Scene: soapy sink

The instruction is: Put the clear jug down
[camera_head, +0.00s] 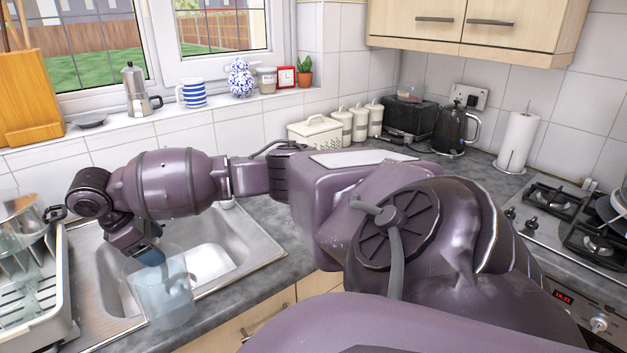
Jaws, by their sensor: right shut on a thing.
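The clear jug (165,298) is a see-through, bluish vessel in the lower left of the head view. It is in front of the near part of the steel sink (262,250), overlapping the sink's front rim and the counter edge. My right arm reaches across from the right, and my right gripper (149,254) points down at the jug's top and is shut on it. The exact grip point on the jug is partly hidden by the gripper. Whether the jug's base touches anything is unclear. My left gripper is not in view.
Grey counter (262,212) shows right of the sink. A moka pot (138,92) and striped mug (192,92) stand on the windowsill. A hob (555,232) is at right.

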